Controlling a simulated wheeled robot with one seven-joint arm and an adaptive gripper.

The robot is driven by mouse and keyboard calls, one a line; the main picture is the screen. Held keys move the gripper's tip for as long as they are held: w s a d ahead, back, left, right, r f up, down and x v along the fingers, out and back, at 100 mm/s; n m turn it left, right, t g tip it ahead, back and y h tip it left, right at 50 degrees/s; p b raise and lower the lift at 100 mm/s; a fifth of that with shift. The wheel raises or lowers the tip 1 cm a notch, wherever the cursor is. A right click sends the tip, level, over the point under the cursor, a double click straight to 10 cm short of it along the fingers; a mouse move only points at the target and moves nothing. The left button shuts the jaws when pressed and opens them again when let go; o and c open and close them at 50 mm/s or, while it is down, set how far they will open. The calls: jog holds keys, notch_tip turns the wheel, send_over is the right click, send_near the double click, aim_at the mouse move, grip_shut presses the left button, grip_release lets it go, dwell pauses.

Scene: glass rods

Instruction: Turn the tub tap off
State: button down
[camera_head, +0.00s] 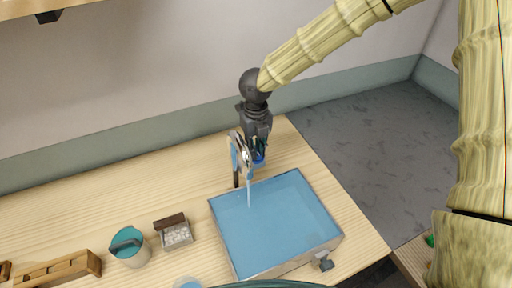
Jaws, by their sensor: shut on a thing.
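The tub (318,248) is a square basin filled with blue water, on the wooden table. The tap (242,152) stands at its back left corner, with a silver curved spout on a brown post. A thin pale stream of water (249,194) falls from the spout into the tub. My gripper (258,154) is at the tap, just right of the spout, reaching down from the dark wrist. It is shut on a small blue part that looks like the tap handle; the fingers hide most of it.
A pail with teal contents (131,252), a small tray of pale pieces with a brown bar (177,236) and a wooden rack (62,268) stand on the left. A grey fitting (323,262) sits at the tub's front right. The table's back left is clear; a wall rises behind.

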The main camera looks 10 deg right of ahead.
jog(key=shift+m, duration=0.3)
jog(key=m+b, duration=0.1)
jog(key=m, duration=0.3)
jog(key=shift+m, duration=0.3)
jog(key=m+b, duration=0.1)
jog(key=m, duration=0.3)
jog(key=m+b, duration=0.2)
jog(key=m, duration=0.3)
jog(key=shift+m+b, duration=0.6)
jog(key=shift+m, duration=1.2)
jog(key=c, duration=1.5)
grip_release()
